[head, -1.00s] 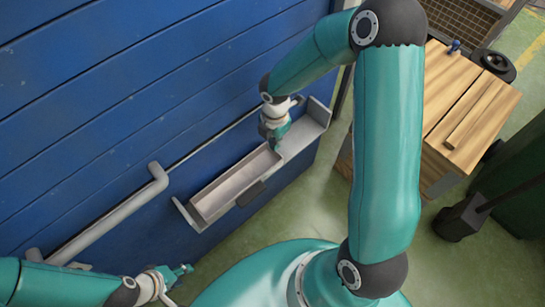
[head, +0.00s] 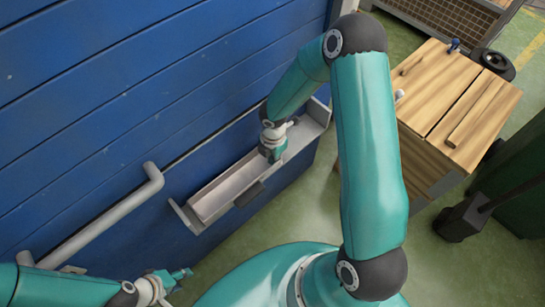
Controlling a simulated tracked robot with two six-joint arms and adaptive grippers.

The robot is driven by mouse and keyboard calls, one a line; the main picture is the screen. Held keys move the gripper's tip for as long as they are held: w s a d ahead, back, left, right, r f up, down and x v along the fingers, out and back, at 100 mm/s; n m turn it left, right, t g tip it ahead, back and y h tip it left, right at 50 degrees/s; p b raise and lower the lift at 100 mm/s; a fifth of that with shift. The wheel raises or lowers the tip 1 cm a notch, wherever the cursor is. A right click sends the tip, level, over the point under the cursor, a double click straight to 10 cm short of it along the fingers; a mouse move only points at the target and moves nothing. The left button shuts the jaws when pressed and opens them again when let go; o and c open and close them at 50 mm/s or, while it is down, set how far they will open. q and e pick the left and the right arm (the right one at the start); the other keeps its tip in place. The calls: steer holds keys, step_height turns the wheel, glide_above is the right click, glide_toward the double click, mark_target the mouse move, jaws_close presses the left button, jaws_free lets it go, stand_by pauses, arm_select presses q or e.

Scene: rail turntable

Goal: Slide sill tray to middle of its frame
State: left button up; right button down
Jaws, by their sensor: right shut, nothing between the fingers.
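The sill tray (head: 225,190) is a long, shallow grey trough on the blue wall. It sits in the left part of its grey frame (head: 316,118), its left end close to the frame's left end plate (head: 180,216). A dark block (head: 250,194) is on the tray's front side. My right gripper (head: 272,158) is shut and empty, pointing down at the tray's right end and partly hiding that end. I cannot tell whether it touches the tray. My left gripper (head: 186,273) is at the lower left, away from the tray; its fingers are too small to read.
A grey pipe-like rail (head: 105,215) runs along the wall left of the frame. A wooden-topped cabinet (head: 465,100) with small items stands at the right. Green floor (head: 300,215) lies open below the frame. My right arm crosses the middle of the view.

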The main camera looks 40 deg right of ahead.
mark_target(292, 144)
steer(key=shift+d+r+p, duration=0.1)
steer(key=shift+d+p, duration=0.2)
steer(key=d+p, duration=0.1)
steer(key=d, duration=0.1)
steer(key=w+d+p, duration=0.1)
steer(key=d+p, duration=0.1)
steer(key=d, duration=0.1)
steer(key=d+p, duration=0.1)
steer(key=d, duration=0.2)
steer(key=shift+w+d+p, duration=0.15)
steer(key=shift+w+p, duration=0.1)
steer(key=shift+p, duration=0.15)
steer(key=shift+d, duration=0.25)
